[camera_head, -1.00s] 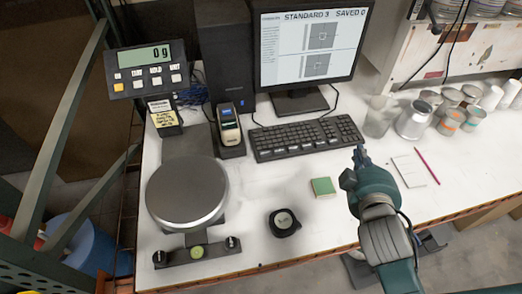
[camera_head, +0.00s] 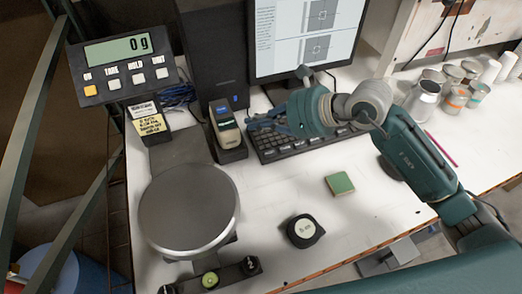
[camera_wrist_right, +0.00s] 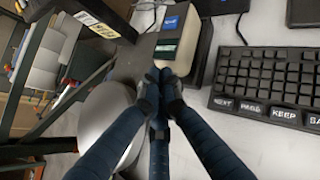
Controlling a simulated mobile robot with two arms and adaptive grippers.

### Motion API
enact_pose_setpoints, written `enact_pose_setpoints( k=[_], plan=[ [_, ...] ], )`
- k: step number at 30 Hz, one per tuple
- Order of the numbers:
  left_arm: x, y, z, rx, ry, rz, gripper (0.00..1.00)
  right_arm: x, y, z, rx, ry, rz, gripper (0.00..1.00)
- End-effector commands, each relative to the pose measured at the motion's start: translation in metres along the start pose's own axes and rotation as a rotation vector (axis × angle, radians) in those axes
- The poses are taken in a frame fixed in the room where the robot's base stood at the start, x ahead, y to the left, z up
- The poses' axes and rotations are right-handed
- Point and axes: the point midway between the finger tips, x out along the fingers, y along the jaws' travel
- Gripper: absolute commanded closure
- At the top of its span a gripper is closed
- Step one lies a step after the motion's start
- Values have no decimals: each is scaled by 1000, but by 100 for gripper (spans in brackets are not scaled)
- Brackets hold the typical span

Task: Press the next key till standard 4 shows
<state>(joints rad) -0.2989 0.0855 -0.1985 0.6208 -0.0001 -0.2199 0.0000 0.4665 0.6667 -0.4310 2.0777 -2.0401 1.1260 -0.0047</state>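The black keyboard (camera_head: 270,152) lies in front of the monitor (camera_head: 312,40), partly hidden by my right gripper. My right gripper (camera_head: 252,122) is over the keyboard's left end. In the right wrist view its fingertips (camera_wrist_right: 163,75) meet, empty, left of the NEXT key, near the handheld device. My left gripper is not in view.
The handheld device (camera_head: 226,128) stands in a dock left of the keyboard. A green block (camera_head: 340,184) and a black round gauge (camera_head: 304,230) lie in front. Cans stand at right.

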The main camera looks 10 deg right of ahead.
Motion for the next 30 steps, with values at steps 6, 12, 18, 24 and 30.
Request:
enact_pose_setpoints(
  k=[6,12,18,24,30],
  plan=[
    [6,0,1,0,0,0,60,-11,-49,-30,-67,152,-148,100],
    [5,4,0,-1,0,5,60,-13,-54,-33,-72,169,-163,100],
    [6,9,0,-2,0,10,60,-12,-53,-33,-71,167,-161,100],
    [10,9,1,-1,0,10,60,-7,-54,-40,-70,166,-160,100],
    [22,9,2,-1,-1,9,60,5,-57,-58,-67,167,-158,100]
  ],
)
